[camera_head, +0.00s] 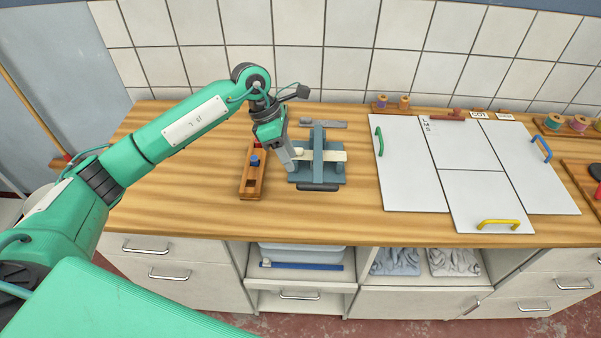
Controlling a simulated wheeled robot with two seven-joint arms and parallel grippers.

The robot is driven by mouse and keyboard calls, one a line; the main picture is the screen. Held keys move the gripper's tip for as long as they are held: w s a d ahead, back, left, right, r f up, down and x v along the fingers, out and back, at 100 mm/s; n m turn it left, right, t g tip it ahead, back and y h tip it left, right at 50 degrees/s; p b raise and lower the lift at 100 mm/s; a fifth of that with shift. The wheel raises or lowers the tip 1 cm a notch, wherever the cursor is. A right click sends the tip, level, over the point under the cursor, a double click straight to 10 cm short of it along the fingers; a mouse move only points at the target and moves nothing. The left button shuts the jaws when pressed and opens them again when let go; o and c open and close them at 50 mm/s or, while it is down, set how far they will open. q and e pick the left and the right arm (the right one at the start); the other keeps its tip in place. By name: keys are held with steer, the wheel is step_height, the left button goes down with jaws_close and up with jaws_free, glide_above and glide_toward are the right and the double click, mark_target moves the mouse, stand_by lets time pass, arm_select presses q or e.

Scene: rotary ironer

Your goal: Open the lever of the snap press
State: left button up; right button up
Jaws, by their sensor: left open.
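The snap press is a blue-grey device (304,178) on the wooden worktop, a little right of my left arm's end. A long blue bar (319,145) runs front to back across it, over a cream crosspiece (336,156). A dark handle (318,187) lies at its front edge. I cannot tell for sure which part is the lever. My left gripper (288,164) is open, pointing down at the press's left side, close to the cream piece's left end. Whether it touches the press is unclear. My right gripper is not in view.
A wooden tray (252,190) with a blue piece stands just left of the press. A grey metal strip (331,124) lies behind it. White boards (411,182) with coloured handles cover the right side. Thread spools (404,102) stand by the tiled wall. The worktop's left part is clear.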

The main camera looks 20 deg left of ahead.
mark_target(303, 184)
arm_select(q)
steer(key=p+x, duration=0.2)
steer(key=x, duration=0.5)
steer(key=shift+f, duration=0.1)
steer(key=shift+d+f, duration=0.2)
steer(key=shift+f, duration=0.3)
jaws_close()
